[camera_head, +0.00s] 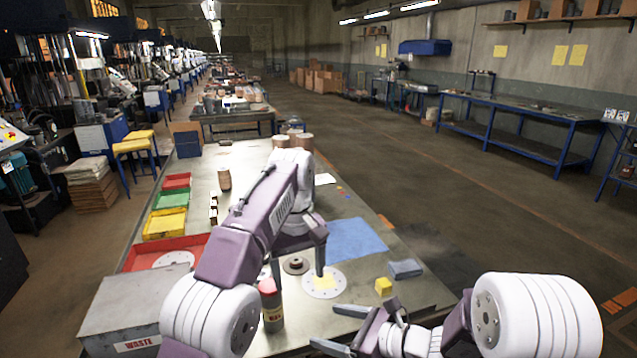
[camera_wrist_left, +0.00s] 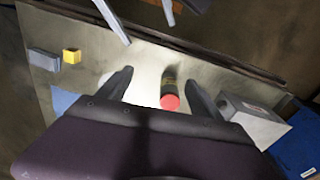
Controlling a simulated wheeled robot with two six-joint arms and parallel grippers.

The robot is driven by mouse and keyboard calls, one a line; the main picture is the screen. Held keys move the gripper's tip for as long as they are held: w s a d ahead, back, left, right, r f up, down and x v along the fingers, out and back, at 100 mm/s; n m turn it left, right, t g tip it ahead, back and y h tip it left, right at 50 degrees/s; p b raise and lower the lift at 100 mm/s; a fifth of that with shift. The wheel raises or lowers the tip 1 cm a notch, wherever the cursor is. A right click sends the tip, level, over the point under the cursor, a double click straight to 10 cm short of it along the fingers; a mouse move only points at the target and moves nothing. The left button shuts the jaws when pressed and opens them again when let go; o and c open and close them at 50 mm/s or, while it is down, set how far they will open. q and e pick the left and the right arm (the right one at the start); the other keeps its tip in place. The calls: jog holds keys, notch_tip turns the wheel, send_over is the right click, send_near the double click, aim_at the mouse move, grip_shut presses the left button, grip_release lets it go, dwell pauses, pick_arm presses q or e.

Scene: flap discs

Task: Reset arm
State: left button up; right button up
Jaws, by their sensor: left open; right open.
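My left gripper (camera_head: 298,264) is open and empty above the table, with its fingers pointing down; one finger overlaps the white disc in the picture. It also shows in the left wrist view (camera_wrist_left: 157,82), with a red-topped bottle between the fingertips in that picture. My right gripper (camera_head: 338,328) is open and empty low at the front edge of the head view. A white round disc (camera_head: 310,291) with a yellowish centre lies on the table. A small dark disc (camera_head: 295,266) lies to its left. Another pale disc (camera_head: 174,259) lies in the red tray (camera_head: 135,259).
The red-topped bottle (camera_head: 272,310) stands near the front. A grey waste box (camera_head: 125,305) stands at left, near yellow (camera_head: 163,224) and green (camera_head: 172,199) bins. A blue mat (camera_head: 358,240), yellow block (camera_head: 383,287) and blue-grey block (camera_head: 405,269) lie right. The table's right strip is mostly clear.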

pick_arm(q)
jog(key=s+a+f+n+g, duration=0.1)
jog(key=s+a+f, duration=0.1)
jog(key=s+a, duration=0.45)
pick_arm(e)
jog(key=s+a+n+g, duration=0.3)
jog(key=s+n+g, duration=0.25)
jog(key=s, duration=0.35)
jog(key=s+d+f+n+g+h, duration=0.3)
jog(key=s+d+f+n+h, duration=0.15)
jog(key=s+n, duration=0.35)
pick_arm(q)
jog(key=s+a+f+m, duration=0.2)
jog(key=s+a+f, duration=0.2)
jog(key=f, duration=0.5)
jog(key=s+a+f+m+t, duration=0.1)
jog(key=s+a+f+m, duration=0.2)
jog(key=s+f, duration=0.6)
jog(key=shift+s+a+f+t, duration=0.25)
jog(key=shift+a+f+t, duration=0.05)
jog(key=shift+a, duration=0.1)
pick_arm(e)
jog(key=w+d+f+n+t+h, duration=0.1)
jog(key=d+f+n+t+h, duration=0.1)
jog(key=d+f+n+h, duration=0.2)
jog(key=d+n+h, duration=0.3)
jog(key=d+n, duration=0.3)
jog(key=d, duration=0.2)
jog(key=shift+w+d, duration=0.15)
jog(key=shift+d, duration=0.1)
